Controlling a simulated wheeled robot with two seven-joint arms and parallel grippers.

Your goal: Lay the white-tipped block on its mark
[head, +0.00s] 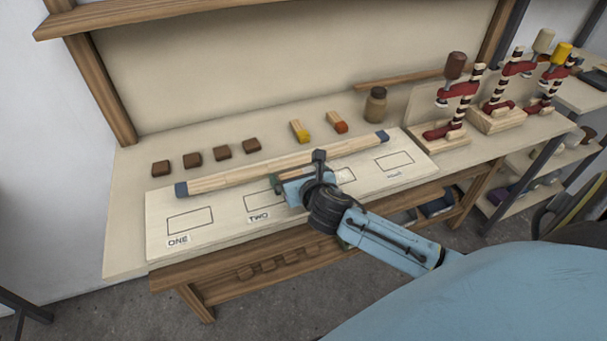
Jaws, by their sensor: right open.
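I cannot make out a white-tipped block; it may be hidden by my right gripper or arm. A pale board (225,228) on the bench carries a row of outlined marks. Mark ONE (190,220) is at the left and looks empty. Mark TWO (257,202) is partly covered by my gripper. A further mark (346,175) is partly hidden by my arm, and the rightmost mark (394,161) looks empty. My right gripper (279,184) is open over the board, by the right end of mark TWO; its fingertips are small and unclear. My left gripper is out of view.
A long wooden bar (235,179) with dark blue ends lies along the board behind the marks. Behind it are several brown blocks (222,152), a yellow-tipped block (299,130), an orange-tipped block (337,122) and a jar (376,105). Red clamp stands (452,110) are at the right.

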